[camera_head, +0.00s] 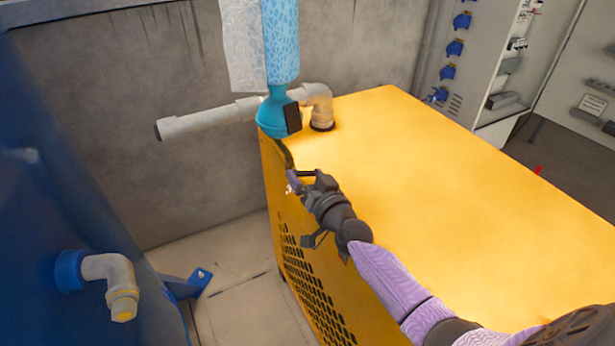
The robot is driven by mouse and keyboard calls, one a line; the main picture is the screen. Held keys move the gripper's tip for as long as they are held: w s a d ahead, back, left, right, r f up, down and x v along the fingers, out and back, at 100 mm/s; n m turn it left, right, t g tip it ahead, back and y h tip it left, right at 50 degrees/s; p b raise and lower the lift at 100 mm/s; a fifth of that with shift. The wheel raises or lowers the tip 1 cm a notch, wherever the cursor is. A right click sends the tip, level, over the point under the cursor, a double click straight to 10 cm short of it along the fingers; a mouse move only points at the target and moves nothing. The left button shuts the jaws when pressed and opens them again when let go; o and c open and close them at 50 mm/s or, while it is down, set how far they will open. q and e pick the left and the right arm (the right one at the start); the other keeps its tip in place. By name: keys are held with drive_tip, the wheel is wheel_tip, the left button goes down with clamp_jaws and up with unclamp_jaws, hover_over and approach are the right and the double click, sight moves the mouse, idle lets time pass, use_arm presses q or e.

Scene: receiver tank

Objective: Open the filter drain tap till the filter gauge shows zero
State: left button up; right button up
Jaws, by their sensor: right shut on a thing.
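The filter is a light-blue patterned cylinder (283,45) with a teal lower part (270,115), in the upper middle of the head view. A dark square part (293,117) sits on the teal part's right side; no gauge dial or reading can be made out. A dark, thin drain piece (286,153) hangs below the filter. My right gripper (293,181) is just under it, by the orange cabinet's edge, and is shut on what appears to be the filter drain tap. The tap is mostly hidden by the jaws. My left gripper is out of view.
The orange cabinet (440,180) stands below and beside my right arm. A blue tank with a grey elbow outlet (110,270) is at left. An open electrical cabinet (485,60) stands at upper right.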

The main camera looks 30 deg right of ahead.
drive_tip(key=m, duration=0.4)
drive_tip(key=shift+a+f+m+b, duration=0.1)
drive_tip(key=shift+f+m+b, duration=0.2)
drive_tip(key=shift+f+b, duration=0.1)
drive_tip(key=shift+a+f+m+b, duration=0.1)
drive_tip(key=shift+a+m+b, duration=0.1)
drive_tip(key=shift+m, duration=1)
drive_tip(key=shift+a+f+m+b, duration=0.1)
drive_tip(key=shift+m+b, duration=0.05)
drive_tip(key=shift+m, duration=1.05)
drive_tip(key=shift+r, duration=0.1)
drive_tip(key=o, duration=1)
drive_tip(key=s+p, duration=0.1)
drive_tip(key=s, duration=0.9)
